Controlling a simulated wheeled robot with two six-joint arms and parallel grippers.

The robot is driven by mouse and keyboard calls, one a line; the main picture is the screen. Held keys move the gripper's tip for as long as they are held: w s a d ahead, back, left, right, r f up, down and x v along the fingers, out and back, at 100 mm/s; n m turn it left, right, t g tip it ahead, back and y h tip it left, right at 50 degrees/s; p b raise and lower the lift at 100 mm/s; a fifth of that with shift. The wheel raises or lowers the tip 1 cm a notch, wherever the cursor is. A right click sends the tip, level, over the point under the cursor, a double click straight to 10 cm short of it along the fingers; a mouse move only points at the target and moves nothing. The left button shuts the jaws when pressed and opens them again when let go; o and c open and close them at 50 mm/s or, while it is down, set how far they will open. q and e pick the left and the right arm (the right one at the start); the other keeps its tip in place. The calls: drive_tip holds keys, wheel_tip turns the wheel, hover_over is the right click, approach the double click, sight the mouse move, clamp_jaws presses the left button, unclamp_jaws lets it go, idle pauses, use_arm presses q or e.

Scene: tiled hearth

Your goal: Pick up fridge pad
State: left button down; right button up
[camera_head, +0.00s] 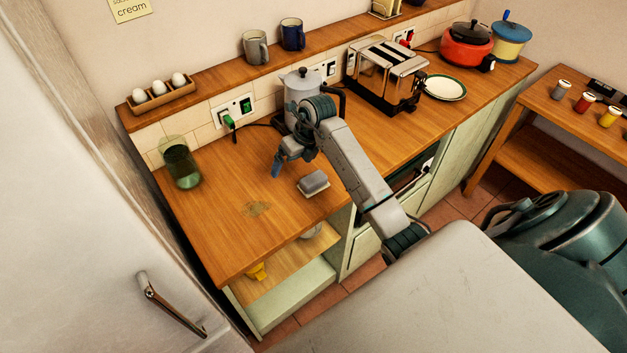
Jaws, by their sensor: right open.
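A yellow paper note (130,9) with the word "cream" is on the wall at the top left, cut by the picture's edge. A small grey block on a paler base (313,183) lies on the wooden counter. I cannot tell for sure whether either is the fridge pad. My right gripper (290,163) is open over the counter, in front of the metal coffee pot and a little behind and left of the grey block. It appears empty. My left gripper is not in view.
A white fridge door (80,200) with a metal handle fills the left. A green glass jar (181,163), coffee pot (300,90), toaster (388,75) and red pot (466,46) stand on the counter. A shelf holds eggs (162,90) and mugs (256,47). The front left counter is clear.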

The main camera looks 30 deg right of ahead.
sight(315, 179)
drive_tip(key=s+d+r+m+g+h, duration=0.1)
drive_tip(key=s+d+r+g+h, duration=0.15)
drive_tip(key=d, duration=0.35)
drive_tip(key=f+b, duration=0.4)
drive_tip(key=f, duration=0.1)
drive_tip(key=f+b, duration=0.2)
drive_tip(key=shift+w+a+f+b, duration=0.15)
drive_tip(key=shift+a+f+b, duration=0.05)
drive_tip(key=shift+a+b, duration=0.1)
wheel_tip(315, 179, down, 4)
drive_tip(key=b, duration=0.2)
drive_tip(key=shift+f+b, duration=0.1)
drive_tip(key=shift+b, duration=0.2)
drive_tip(key=c, duration=1.1)
